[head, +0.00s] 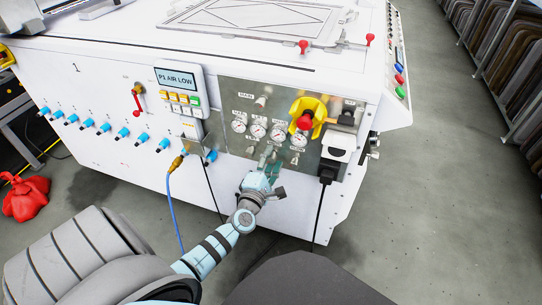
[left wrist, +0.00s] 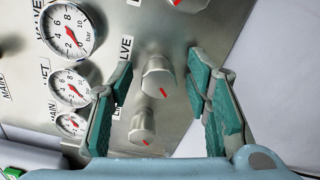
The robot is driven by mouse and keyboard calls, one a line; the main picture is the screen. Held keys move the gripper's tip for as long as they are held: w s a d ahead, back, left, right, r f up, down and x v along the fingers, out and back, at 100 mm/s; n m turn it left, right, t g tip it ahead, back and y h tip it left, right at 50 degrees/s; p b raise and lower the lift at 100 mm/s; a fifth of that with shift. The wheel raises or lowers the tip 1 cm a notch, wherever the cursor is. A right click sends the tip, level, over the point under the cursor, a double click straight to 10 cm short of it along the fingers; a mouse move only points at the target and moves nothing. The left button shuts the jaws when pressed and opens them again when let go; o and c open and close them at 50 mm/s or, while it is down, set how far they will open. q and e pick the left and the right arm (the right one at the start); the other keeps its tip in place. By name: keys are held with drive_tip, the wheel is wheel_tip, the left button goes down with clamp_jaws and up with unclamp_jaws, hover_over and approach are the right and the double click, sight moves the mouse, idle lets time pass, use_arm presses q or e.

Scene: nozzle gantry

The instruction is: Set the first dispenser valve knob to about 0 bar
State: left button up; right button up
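In the left wrist view, a round metal knob (left wrist: 157,77) with a red mark stands between the fingers of my left gripper (left wrist: 160,82). The fingers are open on either side of it, with gaps visible. In the head view, my left gripper (head: 268,163) reaches the panel below the gauges (head: 258,130). My right gripper is not visible.
A small screen (head: 176,78) reads "P1 AIR LOW". Blue fittings (head: 104,128) and a blue hose (head: 176,208) are to the left.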

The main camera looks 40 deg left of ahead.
use_arm(q)
drive_tip(key=shift+s+d, duration=0.15)
drive_tip(key=shift+s, duration=0.15)
drive_tip(key=v, duration=1.1)
drive_tip(key=shift+s, duration=0.1)
